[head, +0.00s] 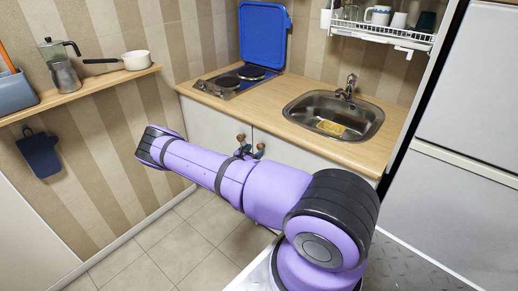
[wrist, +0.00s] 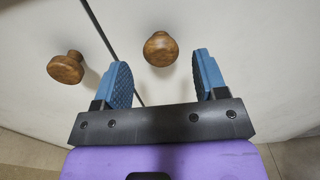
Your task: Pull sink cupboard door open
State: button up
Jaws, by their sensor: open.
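The sink cupboard door (head: 292,152) is the white front below the sink, and it looks shut. In the wrist view this door (wrist: 245,35) lies right of the dark seam, with a round wooden knob (wrist: 160,48) near that seam. My gripper (wrist: 161,72) is open, its blue fingers pointing at the door. The knob appears between and slightly beyond the fingertips; I cannot tell how deep it sits. In the head view my gripper (head: 250,150) is at the knobs, partly hidden by my purple arm.
A second wooden knob (wrist: 66,67) on the left door is outside my left finger. The counter (head: 262,112) above holds a sink (head: 335,114) with a yellow sponge, and a hob (head: 236,80) with its blue lid raised. A fridge (head: 455,150) stands right. The floor (head: 150,245) at left is clear.

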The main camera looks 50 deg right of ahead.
aim_at(259, 148)
jog(key=shift+w+d, duration=0.15)
jog(key=shift+d, duration=1.75)
jog(key=shift+c, duration=0.2)
